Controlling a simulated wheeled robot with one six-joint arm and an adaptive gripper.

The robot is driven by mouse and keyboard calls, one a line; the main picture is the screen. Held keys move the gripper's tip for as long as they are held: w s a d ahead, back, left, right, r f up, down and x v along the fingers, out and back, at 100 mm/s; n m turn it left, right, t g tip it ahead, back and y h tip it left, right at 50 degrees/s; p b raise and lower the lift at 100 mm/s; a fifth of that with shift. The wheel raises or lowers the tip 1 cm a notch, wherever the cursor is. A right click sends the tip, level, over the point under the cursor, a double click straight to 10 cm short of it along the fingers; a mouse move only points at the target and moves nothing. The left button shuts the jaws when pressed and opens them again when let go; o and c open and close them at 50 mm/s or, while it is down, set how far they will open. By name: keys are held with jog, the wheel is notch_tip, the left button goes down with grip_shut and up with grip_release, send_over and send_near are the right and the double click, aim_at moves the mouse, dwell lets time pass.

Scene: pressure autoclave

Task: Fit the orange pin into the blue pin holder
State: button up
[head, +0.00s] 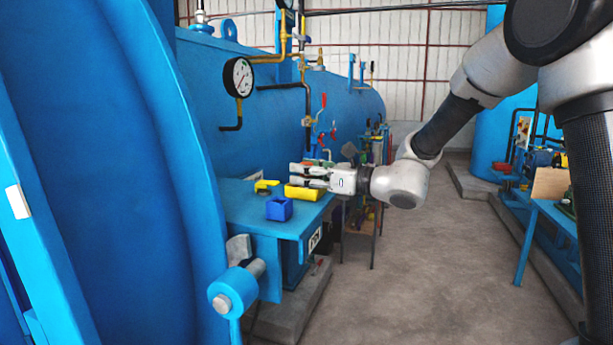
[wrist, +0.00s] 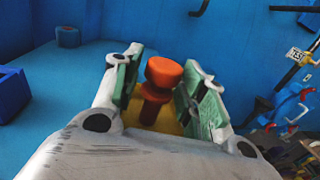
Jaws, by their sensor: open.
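The orange pin (wrist: 163,75), with a wide round head on a narrower stem, stands between the two green-padded fingers of my gripper (wrist: 165,62) in the wrist view. The fingers are open, with a gap on each side of the pin's head. A yellow block (head: 304,193) lies below the gripper, which also shows in the head view (head: 304,175); yellow shows around the pin's stem too. I cannot make out the pin in the head view. The blue pin holder (head: 279,209) sits in front of the yellow block; a blue box shape (wrist: 10,93) at the wrist view's left edge looks like it.
The blue table (head: 240,205) is beside a large blue autoclave (head: 270,110). A smaller yellow item (head: 265,186) lies left of the yellow block. A gauge (head: 238,77), pipes and valves rise behind. Open concrete floor (head: 420,270) lies to the right.

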jog(key=c, duration=0.9)
jog(key=shift+r, duration=0.1)
